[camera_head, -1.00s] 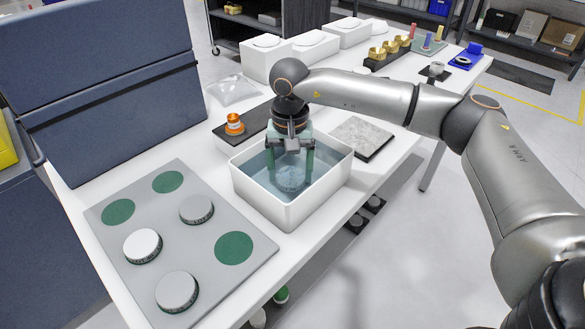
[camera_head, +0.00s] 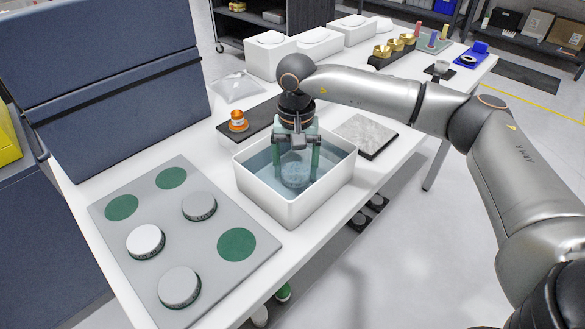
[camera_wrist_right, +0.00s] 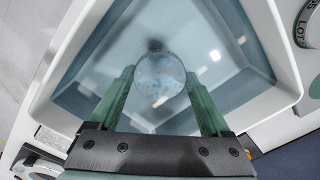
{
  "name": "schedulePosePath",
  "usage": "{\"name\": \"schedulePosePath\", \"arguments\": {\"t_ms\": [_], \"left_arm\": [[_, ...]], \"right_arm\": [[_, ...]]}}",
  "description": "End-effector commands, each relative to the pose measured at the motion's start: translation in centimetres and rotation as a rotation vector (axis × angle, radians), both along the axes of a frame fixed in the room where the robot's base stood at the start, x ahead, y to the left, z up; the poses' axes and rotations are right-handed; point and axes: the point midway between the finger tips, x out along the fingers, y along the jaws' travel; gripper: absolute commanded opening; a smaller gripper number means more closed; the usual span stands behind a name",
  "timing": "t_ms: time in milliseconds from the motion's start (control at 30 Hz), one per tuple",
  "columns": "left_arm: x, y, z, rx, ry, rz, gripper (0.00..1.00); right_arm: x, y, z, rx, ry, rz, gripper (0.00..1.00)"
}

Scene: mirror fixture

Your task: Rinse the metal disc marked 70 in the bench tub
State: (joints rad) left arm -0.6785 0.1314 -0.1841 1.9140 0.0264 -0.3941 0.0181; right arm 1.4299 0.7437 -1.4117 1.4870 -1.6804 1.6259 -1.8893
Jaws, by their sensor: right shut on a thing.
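The white bench tub (camera_head: 321,202) holds bluish water and stands on the white bench. My right gripper (camera_head: 296,172) points down into it, its green fingers on either side of a round pale disc (camera_head: 295,175) low in the water. The right wrist view shows the disc (camera_wrist_right: 160,78) face-on between the fingers (camera_wrist_right: 159,98), pale with bluish speckles. No number is readable on it. Three grey metal discs, a rear one (camera_head: 199,205), a left one (camera_head: 145,241) and a front one (camera_head: 179,286), lie on the grey board. My left gripper is out of view.
The grey board (camera_head: 225,272) also has several bare green circles. An orange-and-white object (camera_head: 238,121) stands on a dark mat behind the tub. A grey stone-like slab (camera_head: 366,134) lies right of the tub. A large blue case (camera_head: 120,90) stands at left.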

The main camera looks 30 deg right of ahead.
Motion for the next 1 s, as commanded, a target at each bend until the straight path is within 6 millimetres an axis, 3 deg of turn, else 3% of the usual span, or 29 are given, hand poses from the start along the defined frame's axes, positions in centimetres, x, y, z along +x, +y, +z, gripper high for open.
{"name": "schedulePosePath", "arguments": {"t_ms": [433,1000], "left_arm": [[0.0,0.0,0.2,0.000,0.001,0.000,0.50],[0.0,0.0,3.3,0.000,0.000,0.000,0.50]], "right_arm": [[0.1,-0.2,0.4,0.000,-0.001,0.000,0.33],[0.1,-0.1,5.0,0.001,-0.003,0.000,0.33]]}}
